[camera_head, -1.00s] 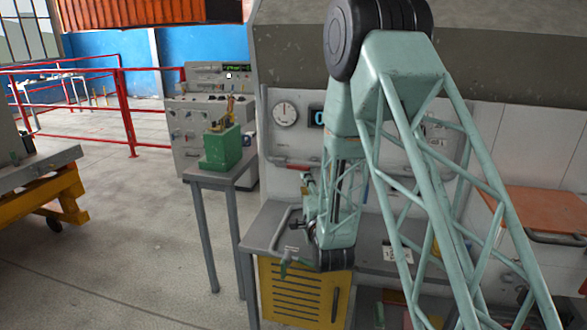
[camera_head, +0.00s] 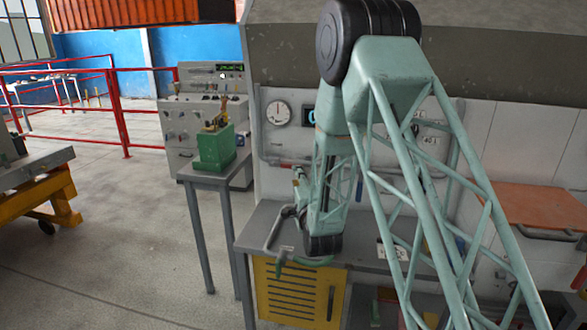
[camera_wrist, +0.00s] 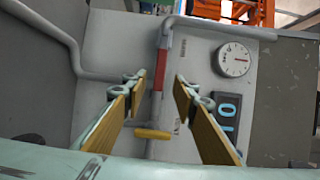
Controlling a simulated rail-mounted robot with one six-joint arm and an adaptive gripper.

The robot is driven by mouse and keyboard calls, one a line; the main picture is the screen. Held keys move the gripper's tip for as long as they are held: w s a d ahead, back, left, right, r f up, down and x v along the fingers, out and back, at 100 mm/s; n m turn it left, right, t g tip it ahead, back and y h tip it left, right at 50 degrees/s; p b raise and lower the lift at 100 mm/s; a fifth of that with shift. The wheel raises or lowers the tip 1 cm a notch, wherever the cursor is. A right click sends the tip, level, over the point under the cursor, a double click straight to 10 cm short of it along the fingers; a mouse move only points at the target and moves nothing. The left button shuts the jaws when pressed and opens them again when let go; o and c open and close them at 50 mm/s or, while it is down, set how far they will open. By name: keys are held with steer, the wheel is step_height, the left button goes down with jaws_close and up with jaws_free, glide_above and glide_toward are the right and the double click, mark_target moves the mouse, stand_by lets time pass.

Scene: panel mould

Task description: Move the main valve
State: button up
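A grey pipe with a red section (camera_wrist: 158,72) and a yellow grip-like piece (camera_wrist: 153,134) runs along the panel in the wrist view. One of these seems to belong to the main valve; I cannot tell which. In the head view a small red part (camera_head: 286,165) shows on the pipe below the gauge, and my arm hides the pipe to its right. My gripper (camera_wrist: 158,83) is open, its two yellow-faced fingers apart on either side of the pipe in the picture. Nothing is between the pads that I can see as held; the distance to the pipe is unclear.
A round gauge (camera_head: 278,114) and blue digital display (camera_wrist: 227,115) are on the panel. A grey bench (camera_head: 262,222) with a bent pipe and a yellow cabinet (camera_head: 285,292) is below. A green device (camera_head: 215,149) stands on a small table at left. Open floor lies left.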

mark_target(286, 166)
steer(key=shift+b+x, duration=0.35)
steer(key=shift+x, duration=4.25)
jaws_close()
